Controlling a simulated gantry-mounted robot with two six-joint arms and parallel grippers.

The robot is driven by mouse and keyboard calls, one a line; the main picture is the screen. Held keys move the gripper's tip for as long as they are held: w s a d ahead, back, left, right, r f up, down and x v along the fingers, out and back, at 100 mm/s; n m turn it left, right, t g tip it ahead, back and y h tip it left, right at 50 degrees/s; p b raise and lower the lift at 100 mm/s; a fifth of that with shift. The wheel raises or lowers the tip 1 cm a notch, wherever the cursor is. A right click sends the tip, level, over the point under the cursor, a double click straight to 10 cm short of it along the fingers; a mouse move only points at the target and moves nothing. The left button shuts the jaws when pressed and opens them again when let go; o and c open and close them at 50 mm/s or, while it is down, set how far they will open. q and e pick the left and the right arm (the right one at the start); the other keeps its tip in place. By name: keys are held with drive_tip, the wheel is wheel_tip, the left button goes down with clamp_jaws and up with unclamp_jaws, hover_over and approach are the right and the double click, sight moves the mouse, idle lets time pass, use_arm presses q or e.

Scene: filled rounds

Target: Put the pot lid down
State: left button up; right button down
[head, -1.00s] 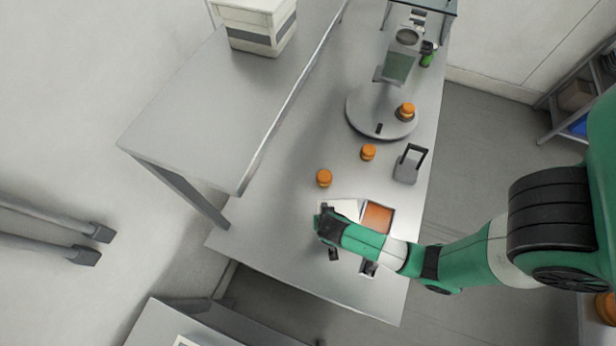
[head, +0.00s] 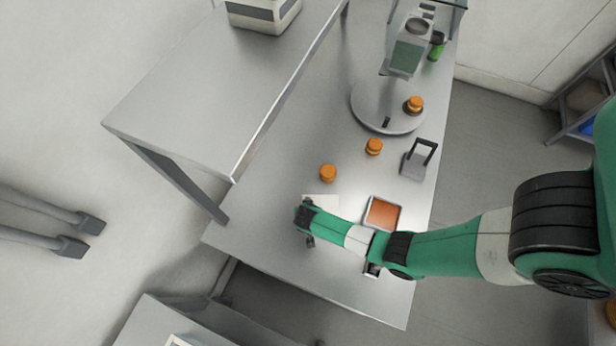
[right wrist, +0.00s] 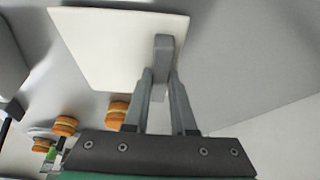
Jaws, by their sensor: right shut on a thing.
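The pot lid is a flat white square plate (right wrist: 110,45) with a grey upright handle (right wrist: 161,50). In the right wrist view my right gripper (right wrist: 158,85) is shut on that handle. In the head view the lid (head: 322,201) shows partly behind my right wrist, left of a square pot with an orange filling (head: 383,213). The lid is apart from the pot, and the pot is uncovered. I cannot tell whether the lid touches the table. My right gripper's fingers are mostly hidden in the head view. My left gripper is not in view.
Two orange rounds (head: 328,172) (head: 374,146) stand on the steel table (head: 270,215) beyond the lid. A grey handled tool (head: 418,158) is at the right edge. A round disc (head: 365,110) carries another orange round (head: 414,104). Left of the lid is bare table.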

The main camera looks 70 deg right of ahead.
drive_tip(key=c, duration=0.7)
unclamp_jaws()
drive_tip(key=shift+f, duration=0.15)
drive_tip(key=shift+c, duration=0.2)
drive_tip(key=p+v, duration=0.4)
drive_tip(key=v, duration=0.8)
drive_tip(key=shift+s, duration=0.1)
